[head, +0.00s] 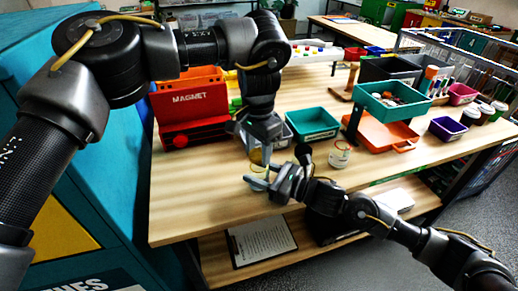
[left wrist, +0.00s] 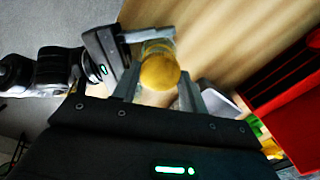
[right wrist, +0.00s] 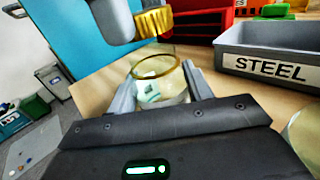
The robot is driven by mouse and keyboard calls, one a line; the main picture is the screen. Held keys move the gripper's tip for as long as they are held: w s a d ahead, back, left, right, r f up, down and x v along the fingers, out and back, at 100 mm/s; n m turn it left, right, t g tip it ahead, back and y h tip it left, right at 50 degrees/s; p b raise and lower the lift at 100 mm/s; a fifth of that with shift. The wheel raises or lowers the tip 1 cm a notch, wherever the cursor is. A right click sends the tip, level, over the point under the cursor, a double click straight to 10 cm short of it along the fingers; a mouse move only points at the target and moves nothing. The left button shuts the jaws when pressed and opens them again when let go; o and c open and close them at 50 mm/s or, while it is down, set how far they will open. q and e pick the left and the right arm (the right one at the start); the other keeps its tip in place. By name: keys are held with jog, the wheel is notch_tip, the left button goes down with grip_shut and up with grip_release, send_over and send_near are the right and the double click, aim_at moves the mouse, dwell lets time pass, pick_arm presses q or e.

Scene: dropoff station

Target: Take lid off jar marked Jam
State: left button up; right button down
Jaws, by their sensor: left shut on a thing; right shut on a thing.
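A golden ribbed lid (right wrist: 155,22) is between the fingers of my left gripper (left wrist: 158,92), which is shut on it; the lid also shows in the left wrist view (left wrist: 160,72). Below it, a clear glass jar (right wrist: 162,85) with an amber rim is between the fingers of my right gripper (right wrist: 162,88), which is shut on it. In the right wrist view the lid is apart from the jar, above its open-looking rim. In the head view the jar (head: 257,170) is small and partly hidden by both grippers. I cannot read a Jam marking on it.
A second glass jar (head: 340,153) stands to the right. Behind are a grey STEEL tray (right wrist: 265,48), a red MAGNET box (head: 190,108) and a green tray (head: 312,124). The table's front left (head: 190,205) is clear.

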aim_at(258, 154)
pick_arm(q)
jog(key=shift+r, duration=2)
pick_arm(e)
jog(key=shift+f, duration=0.3)
jog(key=c, duration=0.8)
grip_release()
jog(key=shift+o, duration=1.4)
jog(key=shift+r, duration=0.15)
pick_arm(q)
jog(key=shift+f, duration=0.1)
pick_arm(e)
jog(key=shift+d, duration=0.1)
pick_arm(q)
notch_tip(258, 154, down, 3)
jog(key=b, duration=0.3)
pick_arm(e)
jog(key=v, duration=1)
jog(key=shift+d, duration=0.15)
jog(key=shift+v, duration=0.75)
pick_arm(q)
jog(key=shift+d, duration=0.15)
pick_arm(e)
jog(key=shift+s+d, duration=0.1)
jog(key=shift+s, duration=0.05)
